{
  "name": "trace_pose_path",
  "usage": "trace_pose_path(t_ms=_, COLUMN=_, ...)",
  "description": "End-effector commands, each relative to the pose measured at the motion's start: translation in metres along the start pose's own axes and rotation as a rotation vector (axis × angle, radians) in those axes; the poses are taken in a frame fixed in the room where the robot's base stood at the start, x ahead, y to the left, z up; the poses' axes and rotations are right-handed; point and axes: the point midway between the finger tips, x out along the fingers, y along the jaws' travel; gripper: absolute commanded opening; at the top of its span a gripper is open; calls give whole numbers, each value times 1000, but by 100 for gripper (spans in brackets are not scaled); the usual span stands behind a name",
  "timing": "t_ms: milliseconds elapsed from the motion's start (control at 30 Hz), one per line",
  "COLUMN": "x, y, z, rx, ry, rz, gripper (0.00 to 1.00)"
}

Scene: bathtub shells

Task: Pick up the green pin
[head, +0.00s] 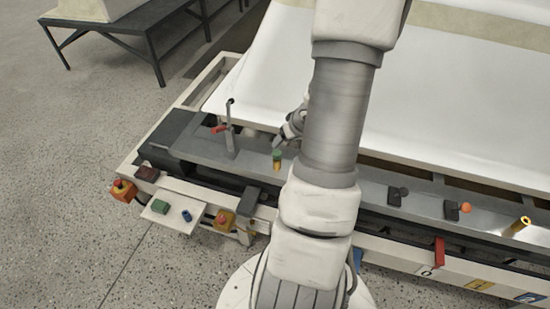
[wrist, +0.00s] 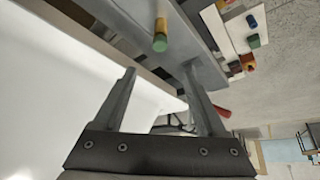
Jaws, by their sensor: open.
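The green pin (head: 277,154) stands upright on the grey metal rail, with a green upper part above a yellow lower part. It also shows in the wrist view (wrist: 160,43), with its green end toward me. My gripper (wrist: 159,69) is open and empty. In the wrist view, the pin lies beyond the fingertips, roughly midway between them across the picture. In the head view, my gripper (head: 284,136) is just above and beside the pin, and most of it is hidden behind my arm.
The white sheet (head: 440,110) lies behind the rail. A small plate with a green block (head: 160,207) and blue piece (head: 187,215) is in front. A yellow cylinder (head: 520,226) lies far right.

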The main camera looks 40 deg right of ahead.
Motion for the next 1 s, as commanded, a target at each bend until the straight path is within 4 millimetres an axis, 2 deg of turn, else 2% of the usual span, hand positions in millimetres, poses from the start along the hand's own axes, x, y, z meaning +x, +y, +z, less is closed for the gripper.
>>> trace_pose_path(t_ms=33, x=15, y=0, z=3, rx=-1, ry=0, rz=0, gripper=74)
trace_pose_path(t_ms=433, x=79, y=0, z=3, rx=-1, ry=0, rz=1, gripper=74)
trace_pose_path(t_ms=600, x=92, y=0, z=1, rx=-1, ry=0, rz=2, gripper=74)
trace_pose_path(t_ms=833, x=99, y=1, z=2, rx=0, ry=0, rz=3, gripper=74)
trace_pose_path(t_ms=1000, x=116, y=1, z=7, rx=-1, ry=0, rz=2, gripper=74)
